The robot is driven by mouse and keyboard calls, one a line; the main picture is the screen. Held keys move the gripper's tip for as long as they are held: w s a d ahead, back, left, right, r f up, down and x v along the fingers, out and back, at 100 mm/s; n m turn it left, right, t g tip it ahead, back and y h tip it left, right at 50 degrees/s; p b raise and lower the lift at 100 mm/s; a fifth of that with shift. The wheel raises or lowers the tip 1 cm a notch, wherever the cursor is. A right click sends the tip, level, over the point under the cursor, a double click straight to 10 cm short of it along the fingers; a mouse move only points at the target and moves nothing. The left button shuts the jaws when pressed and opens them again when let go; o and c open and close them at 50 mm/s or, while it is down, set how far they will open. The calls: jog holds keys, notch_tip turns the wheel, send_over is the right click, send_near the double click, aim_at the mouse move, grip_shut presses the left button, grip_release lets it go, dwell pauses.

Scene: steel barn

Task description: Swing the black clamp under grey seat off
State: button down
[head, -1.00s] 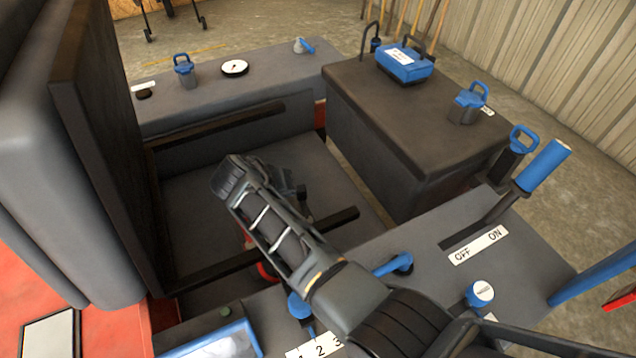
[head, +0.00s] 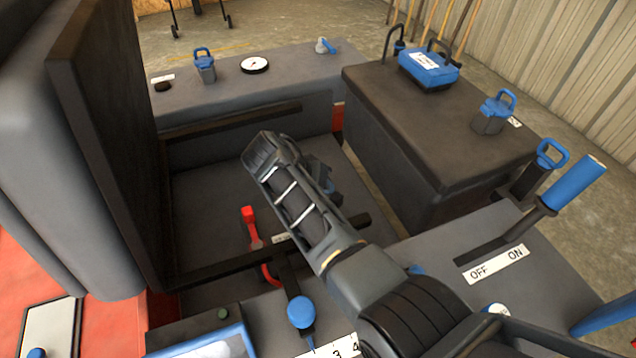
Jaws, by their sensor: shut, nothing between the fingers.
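The grey seat (head: 38,160) is tipped up at the left, with its black underside panel (head: 110,140) facing the open grey bay (head: 205,200). In the bay, a red-tipped lever (head: 250,228) stands beside a small dark piece with a red curved part (head: 270,276). I cannot tell whether this is the black clamp, and no other clamp shows clearly. My arm reaches over the bay from the lower right. My gripper (head: 325,180) is partly hidden behind the forearm, over the bay's right side. It is shut and looks empty; its fingertips are not clear.
Black rails (head: 230,122) edge the bay. A dark box with a blue-topped case (head: 428,70) stands right. A blue OFF/ON lever (head: 575,185) and a blue knob (head: 301,312) are near. A gauge (head: 255,65) sits on the back ledge.

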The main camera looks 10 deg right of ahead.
jog(key=shift+s+d, duration=0.2)
jog(key=shift+d, duration=0.15)
jog(key=shift+p, duration=0.3)
jog(key=p+v, duration=0.1)
jog(key=v, duration=0.6)
jog(key=shift+a+r, duration=0.15)
jog(key=shift+r, duration=0.15)
jog(key=shift+s, duration=0.1)
dwell(0.3)
